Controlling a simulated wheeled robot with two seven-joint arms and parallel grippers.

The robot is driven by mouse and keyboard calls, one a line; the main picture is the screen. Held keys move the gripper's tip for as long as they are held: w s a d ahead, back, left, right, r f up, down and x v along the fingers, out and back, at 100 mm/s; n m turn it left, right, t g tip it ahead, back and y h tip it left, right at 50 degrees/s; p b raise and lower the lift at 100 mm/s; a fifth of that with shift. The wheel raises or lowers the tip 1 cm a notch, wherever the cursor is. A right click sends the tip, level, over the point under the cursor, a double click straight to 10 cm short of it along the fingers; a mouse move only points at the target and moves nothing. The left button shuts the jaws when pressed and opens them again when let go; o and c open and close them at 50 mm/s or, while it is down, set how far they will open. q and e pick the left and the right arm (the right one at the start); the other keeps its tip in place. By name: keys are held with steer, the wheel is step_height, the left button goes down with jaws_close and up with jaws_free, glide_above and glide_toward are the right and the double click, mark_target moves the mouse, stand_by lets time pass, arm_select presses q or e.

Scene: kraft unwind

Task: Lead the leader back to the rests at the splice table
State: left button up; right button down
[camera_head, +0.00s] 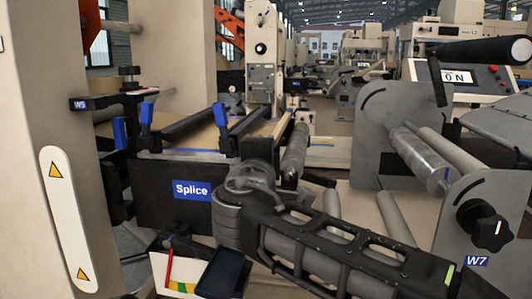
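The splice table (165,205) stands left of centre, with a blue "Splice" sign on its dark front. Brown paper (196,140) lies on its top between dark bars; I cannot tell whether this is the leader or where its free edge is. Upright blue pieces (220,114) stand at the bar ends; I cannot tell whether these are the rests. One of my arms comes in from the lower right and its rounded grey joint covers the table's right front corner. No fingertips of either gripper show.
A pale column with a warning strip (68,215) stands at the left, by the W5 label (80,104). Grey rollers (425,160) and a side plate with a black knob (486,228) stand at the right, by the W7 label (476,261). Machines fill the background.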

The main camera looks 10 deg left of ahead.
steer(key=shift+f+b, duration=0.35)
steer(key=shift+b, duration=0.05)
stand_by(0.4)
steer(key=c, duration=1.3)
jaws_free()
steer(key=shift+o, duration=0.2)
steer(key=shift+s, duration=0.3)
steer(key=s, duration=0.7)
steer(key=shift+d, duration=0.15)
steer(key=shift+s, duration=0.1)
